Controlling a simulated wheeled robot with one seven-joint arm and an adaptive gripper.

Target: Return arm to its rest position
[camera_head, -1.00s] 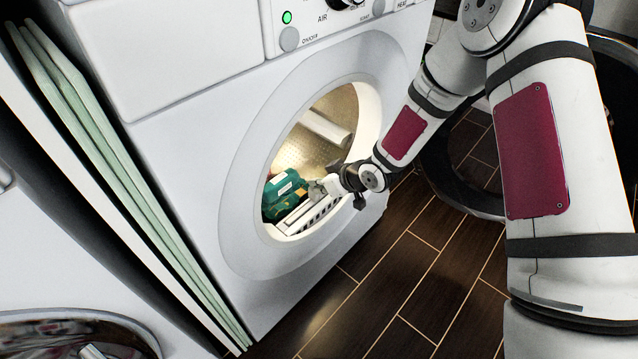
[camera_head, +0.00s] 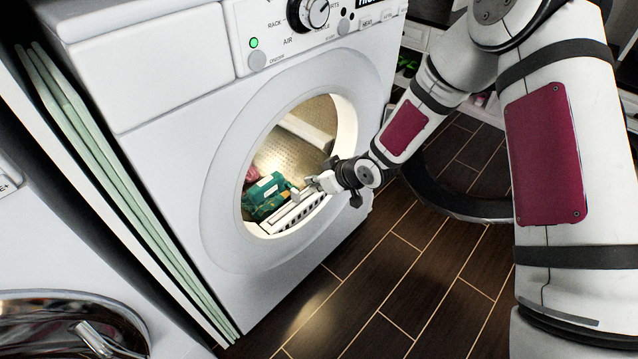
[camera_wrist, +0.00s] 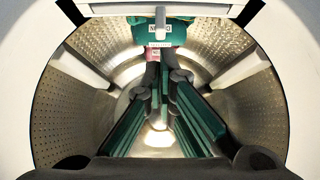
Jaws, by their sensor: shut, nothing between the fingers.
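My gripper (camera_head: 304,191) is at the open mouth of the white front-loading machine (camera_head: 160,170), in the right part of the round opening. Its fingers are together and empty; in the wrist view the shut fingers (camera_wrist: 160,85) point into the drum. My arm reaches in from the right, bent at the elbow. A green item (camera_head: 266,197) with a white label lies inside, left of my gripper and apart from it. It also shows at the top of the wrist view (camera_wrist: 150,33). A pink item (camera_head: 252,173) is behind it, partly hidden.
The perforated metal drum (camera_wrist: 75,95) and the round door rim (camera_head: 225,205) surround my gripper closely. A white slatted strip (camera_head: 300,212) lies along the lower opening. A dark open door ring (camera_head: 450,195) stands at right. Light green boards (camera_head: 110,180) lean at left. Wooden floor in front is clear.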

